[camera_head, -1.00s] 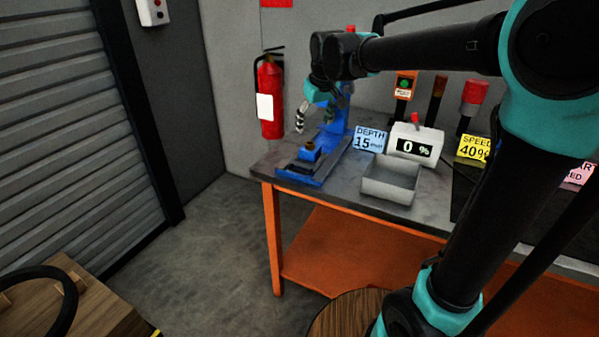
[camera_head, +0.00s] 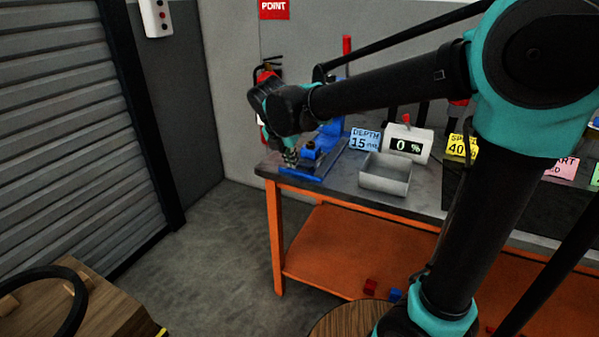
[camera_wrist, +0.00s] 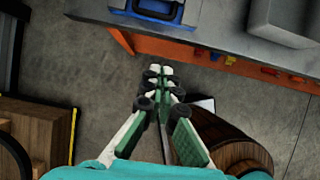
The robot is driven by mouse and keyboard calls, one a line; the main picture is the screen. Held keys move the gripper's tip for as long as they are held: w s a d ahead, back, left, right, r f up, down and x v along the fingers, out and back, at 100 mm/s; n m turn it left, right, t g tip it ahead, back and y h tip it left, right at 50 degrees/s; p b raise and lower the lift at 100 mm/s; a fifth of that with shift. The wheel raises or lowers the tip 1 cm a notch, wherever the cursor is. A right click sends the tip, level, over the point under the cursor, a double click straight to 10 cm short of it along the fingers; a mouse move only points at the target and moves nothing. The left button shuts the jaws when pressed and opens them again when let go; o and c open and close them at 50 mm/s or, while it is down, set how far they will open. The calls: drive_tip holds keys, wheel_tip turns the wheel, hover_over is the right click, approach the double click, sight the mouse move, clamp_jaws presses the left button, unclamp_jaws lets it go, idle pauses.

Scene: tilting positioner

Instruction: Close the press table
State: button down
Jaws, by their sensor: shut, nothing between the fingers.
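The blue press (camera_head: 328,150) stands on the left end of the workbench. Its low blue table (camera_head: 303,172) with a small blue block on it is at the front, partly hidden by my gripper in the head view. My gripper (camera_head: 290,159) is shut and empty at the front left of the press table. In the wrist view my fingertips (camera_wrist: 159,71) are together over the floor, and the blue front part of the press (camera_wrist: 157,10) lies beyond them at the top edge. I cannot tell whether the fingers touch the press.
The grey workbench (camera_head: 431,203) has an orange frame and lower shelf. A grey open tray (camera_head: 385,188), a 0 % display (camera_head: 408,145) and a DEPTH card (camera_head: 364,139) stand right of the press. A round wooden top (camera_head: 345,318) is below.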

sight(302, 169)
drive_tip(key=x, duration=0.3)
drive_tip(key=w+x, duration=0.1)
drive_tip(key=x, duration=0.3)
drive_tip(key=w+r+x, duration=0.1)
drive_tip(key=x, duration=0.2)
drive_tip(key=shift+w+d+f, duration=0.25)
drive_tip(key=shift+w+d, duration=0.05)
drive_tip(key=shift+d, duration=0.2)
drive_tip(key=shift+w+d+r, duration=0.15)
drive_tip(key=shift+w, duration=0.35)
drive_tip(key=w+d, duration=0.2)
drive_tip(key=w, duration=0.3)
drive_tip(key=w+d, duration=0.2)
drive_tip(key=w, duration=0.4)
drive_tip(key=w+d, duration=0.2)
drive_tip(key=w, duration=0.3)
drive_tip(key=shift+w, duration=0.2)
drive_tip(key=shift+w+d, duration=0.1)
drive_tip(key=shift+w, duration=0.15)
drive_tip(key=shift+w+r, duration=0.1)
